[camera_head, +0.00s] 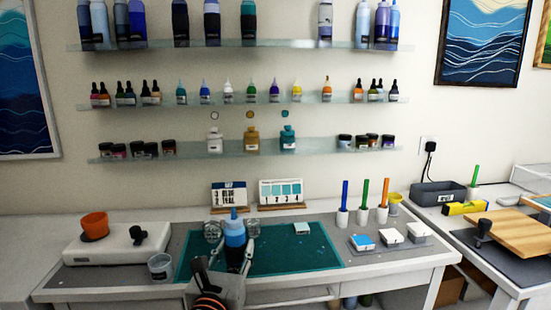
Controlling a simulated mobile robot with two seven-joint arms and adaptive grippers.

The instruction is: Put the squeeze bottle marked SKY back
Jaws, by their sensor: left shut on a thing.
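My left gripper (236,252) is shut on a blue squeeze bottle (234,233) with a pointed tip. The bottle is upright, in front of the teal cutting mat (295,255) on the table in the head view. Its lower part is hidden by the gripper, and I cannot read its marking. My right gripper is not in view.
Wall shelves hold large bottles on the top shelf (275,43), small bottles on the middle shelf (205,104) and jars on the bottom shelf (315,151). The top shelf has free gaps. A white scale-like box (110,247), a clear cup (160,267) and coloured sticks (364,193) stand on the table.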

